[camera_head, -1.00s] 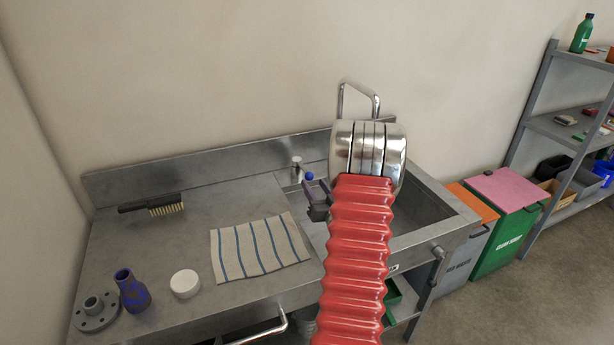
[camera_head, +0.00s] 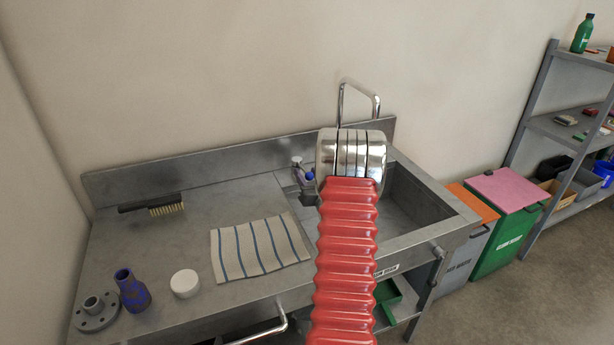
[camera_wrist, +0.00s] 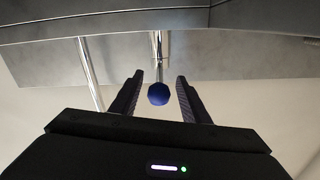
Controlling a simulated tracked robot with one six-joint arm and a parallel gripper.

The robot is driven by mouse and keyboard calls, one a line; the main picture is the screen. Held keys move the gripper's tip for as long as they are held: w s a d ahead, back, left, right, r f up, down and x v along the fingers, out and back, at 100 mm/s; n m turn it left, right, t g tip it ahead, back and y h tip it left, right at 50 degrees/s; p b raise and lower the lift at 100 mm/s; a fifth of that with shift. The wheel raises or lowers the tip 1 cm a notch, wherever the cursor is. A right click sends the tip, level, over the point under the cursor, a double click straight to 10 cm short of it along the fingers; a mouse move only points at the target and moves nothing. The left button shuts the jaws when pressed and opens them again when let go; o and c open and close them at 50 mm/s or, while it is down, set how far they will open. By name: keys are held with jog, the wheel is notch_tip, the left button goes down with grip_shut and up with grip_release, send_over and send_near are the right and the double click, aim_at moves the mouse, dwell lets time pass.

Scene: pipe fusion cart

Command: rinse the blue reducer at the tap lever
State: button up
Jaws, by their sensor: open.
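The blue reducer (camera_head: 133,290) stands upright on the left of the steel counter, well away from my gripper. The tap lever (camera_head: 297,162), with a blue knob (camera_head: 308,175), stands at the back by the basin's left edge. In the wrist view the same blue knob (camera_wrist: 158,94) shows between the two fingers of my gripper (camera_wrist: 160,77). My gripper is open, with gaps on both sides of the knob. I cannot tell how deep the knob sits between the fingers. In the head view my arm hides most of the gripper.
The spout (camera_head: 376,100) arches behind my wrist over the sink basin (camera_head: 418,205). A striped cloth (camera_head: 262,248), white cap (camera_head: 185,283), grey flange (camera_head: 96,311) and brush (camera_head: 152,206) lie on the counter. Bins (camera_head: 508,215) and shelving stand to the right.

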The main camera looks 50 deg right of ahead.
jog(key=shift+c, duration=0.4)
grip_shut()
dwell(0.4)
